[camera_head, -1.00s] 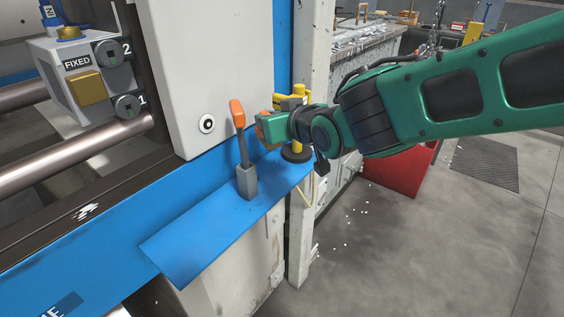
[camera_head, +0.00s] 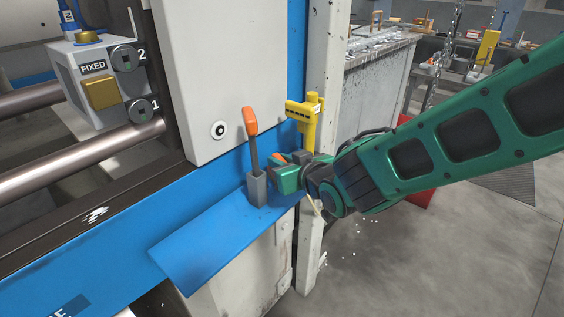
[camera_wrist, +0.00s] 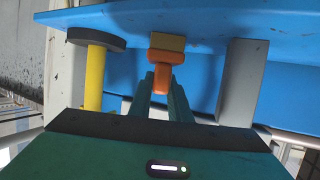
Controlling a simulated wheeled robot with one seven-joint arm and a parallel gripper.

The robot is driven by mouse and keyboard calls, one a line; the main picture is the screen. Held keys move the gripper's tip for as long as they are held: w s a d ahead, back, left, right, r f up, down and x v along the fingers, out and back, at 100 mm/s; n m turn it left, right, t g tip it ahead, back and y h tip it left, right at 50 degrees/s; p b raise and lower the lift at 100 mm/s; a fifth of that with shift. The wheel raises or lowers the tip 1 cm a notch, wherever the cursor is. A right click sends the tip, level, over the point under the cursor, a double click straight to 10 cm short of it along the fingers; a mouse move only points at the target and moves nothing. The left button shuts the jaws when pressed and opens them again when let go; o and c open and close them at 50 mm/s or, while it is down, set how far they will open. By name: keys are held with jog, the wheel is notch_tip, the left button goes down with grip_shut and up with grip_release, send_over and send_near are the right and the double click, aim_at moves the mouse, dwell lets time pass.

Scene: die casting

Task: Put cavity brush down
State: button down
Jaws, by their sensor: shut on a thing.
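The cavity brush, seemingly the small orange piece with a tan-yellow block, is in my gripper. In the wrist view its orange body (camera_wrist: 160,77) sits between the green fingers, and the block lies against or close to the blue shelf (camera_wrist: 205,28); contact is unclear. In the head view only a bit of orange (camera_head: 279,158) shows. My gripper (camera_head: 283,170) is shut on it, low over the right part of the blue shelf (camera_head: 205,250), between a grey holder and a yellow tool. It also shows in the wrist view (camera_wrist: 159,88).
The grey holder (camera_head: 257,190) with an upright orange-handled tool (camera_head: 251,122) stands just left of my gripper. The yellow tool (camera_head: 304,113) stands behind it, its black base (camera_wrist: 96,39) clear in the wrist view. The shelf's front-left part is bare. A white panel (camera_head: 210,75) rises behind.

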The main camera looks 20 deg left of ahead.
jog(key=c, duration=1.6)
grip_release()
jog(key=shift+c, duration=0.2)
jog(key=v, duration=1.2)
jog(key=shift+d, duration=0.1)
